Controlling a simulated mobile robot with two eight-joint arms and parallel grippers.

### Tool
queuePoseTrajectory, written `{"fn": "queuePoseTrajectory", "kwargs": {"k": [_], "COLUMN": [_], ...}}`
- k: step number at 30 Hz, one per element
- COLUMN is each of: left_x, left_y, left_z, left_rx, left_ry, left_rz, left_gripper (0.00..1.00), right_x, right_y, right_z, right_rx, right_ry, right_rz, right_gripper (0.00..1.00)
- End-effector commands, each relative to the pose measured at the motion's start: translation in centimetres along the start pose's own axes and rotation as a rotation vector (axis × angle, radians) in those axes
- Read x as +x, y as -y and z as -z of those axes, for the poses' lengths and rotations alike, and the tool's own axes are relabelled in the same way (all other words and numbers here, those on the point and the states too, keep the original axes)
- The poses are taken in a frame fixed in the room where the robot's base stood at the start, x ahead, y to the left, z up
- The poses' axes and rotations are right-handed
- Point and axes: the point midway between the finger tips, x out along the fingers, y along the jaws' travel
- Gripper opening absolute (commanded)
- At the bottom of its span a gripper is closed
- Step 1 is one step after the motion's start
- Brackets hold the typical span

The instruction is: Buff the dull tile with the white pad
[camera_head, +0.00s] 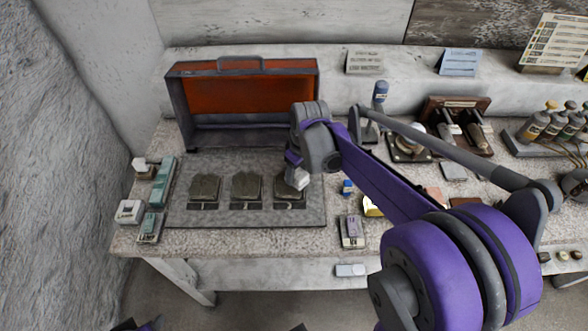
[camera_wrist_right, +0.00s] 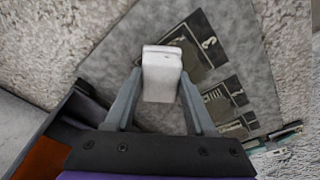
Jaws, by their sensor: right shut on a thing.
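My right gripper (camera_head: 297,174) is shut on the white pad (camera_wrist_right: 162,76), a small white block between its two fingers. In the head view the white pad (camera_head: 299,181) is at the right-hand tile (camera_head: 284,190); whether it touches is unclear. Three grey-green tiles sit in a row on a grey mat (camera_head: 245,219): left (camera_head: 205,188), middle (camera_head: 246,187) and right. I cannot tell which is dull. In the right wrist view the pad overlaps the edge of the tile near the mark "3" (camera_wrist_right: 208,43).
An open orange-lined case (camera_head: 245,95) stands behind the mat. Small boxes (camera_head: 152,226) lie left of it, and a pale purple-topped device (camera_head: 352,231) lies right. Bottles (camera_head: 553,124) and wooden-mounted tools (camera_head: 462,128) stand at the right. My right arm covers the table's middle right.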

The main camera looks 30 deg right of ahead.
Motion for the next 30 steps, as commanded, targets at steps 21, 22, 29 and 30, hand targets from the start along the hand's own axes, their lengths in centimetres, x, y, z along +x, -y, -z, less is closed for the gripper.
{"fn": "queuePoseTrajectory", "kwargs": {"k": [21, 22, 29, 30], "left_x": [0.0, 0.0, 0.0, 0.0], "left_y": [0.0, 0.0, 0.0, 0.0], "left_z": [0.0, 0.0, 0.0, 0.0], "left_rx": [0.000, 0.000, 0.000, 0.000], "left_ry": [0.000, 0.000, 0.000, 0.000], "left_rz": [0.000, 0.000, 0.000, 0.000], "left_gripper": [0.50, 0.50, 0.50, 0.50], "right_x": [0.1, 0.2, 0.4, 0.4], "right_y": [0.0, 0.0, 0.0, 0.0], "right_z": [0.8, 0.9, 2.3, 2.4], "right_rx": [0.000, -0.001, -0.001, 0.000], "right_ry": [0.000, 0.000, 0.000, 0.000], "right_rz": [0.000, 0.000, 0.000, 0.000], "right_gripper": [0.00, 0.00, 0.00, 0.00]}}
